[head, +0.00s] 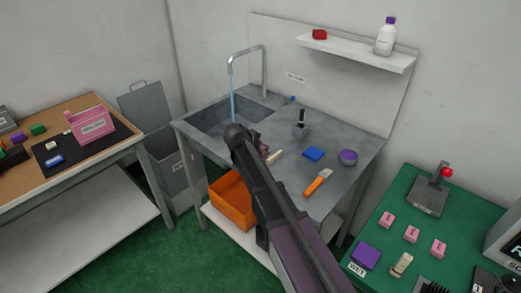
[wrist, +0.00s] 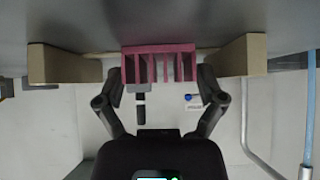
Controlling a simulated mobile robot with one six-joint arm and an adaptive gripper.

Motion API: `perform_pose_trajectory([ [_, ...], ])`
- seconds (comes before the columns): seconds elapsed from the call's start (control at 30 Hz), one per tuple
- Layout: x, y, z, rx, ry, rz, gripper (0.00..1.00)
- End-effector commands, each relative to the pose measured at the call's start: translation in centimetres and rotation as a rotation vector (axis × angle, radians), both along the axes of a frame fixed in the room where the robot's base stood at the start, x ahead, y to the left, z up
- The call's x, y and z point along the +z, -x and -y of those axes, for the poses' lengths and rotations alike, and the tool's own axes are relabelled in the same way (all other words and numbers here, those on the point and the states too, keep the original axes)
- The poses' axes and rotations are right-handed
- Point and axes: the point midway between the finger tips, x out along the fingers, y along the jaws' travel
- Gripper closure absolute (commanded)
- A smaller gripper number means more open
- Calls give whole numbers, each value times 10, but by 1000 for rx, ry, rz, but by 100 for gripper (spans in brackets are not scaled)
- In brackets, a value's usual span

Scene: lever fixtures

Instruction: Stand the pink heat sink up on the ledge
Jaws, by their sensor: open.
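The pink heat sink (wrist: 158,50), a block with several upright fins, shows in the wrist view between the fingers of my gripper (wrist: 160,82). The gripper is open, one finger near each side of the heat sink; I cannot tell whether they touch it. In the head view my gripper (head: 257,146) is over the grey sink counter (head: 340,160), and my arm hides the heat sink there. A white wall shelf (head: 355,52) is at the upper right; I cannot tell for sure whether it is the ledge.
Beige blocks (wrist: 65,64) (wrist: 242,55) flank the heat sink. A tap (head: 248,56) runs water into the basin at left. The shelf holds a bottle (head: 385,37) and red block (head: 319,34).

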Motion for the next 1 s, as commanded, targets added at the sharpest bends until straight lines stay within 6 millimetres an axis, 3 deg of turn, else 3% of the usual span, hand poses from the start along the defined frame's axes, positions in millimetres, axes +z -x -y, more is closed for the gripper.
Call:
perform_pose_trajectory([
  [0.13,0,0,0,0,0,0,11],
  [0.17,0,0,0,0,0,0,17],
  [0.37,0,0,0,0,0,0,77],
  [0.43,0,0,0,0,0,0,77],
  [0.47,0,0,0,0,0,0,85],
  [1.0,12,0,0,0,0,0,85],
])
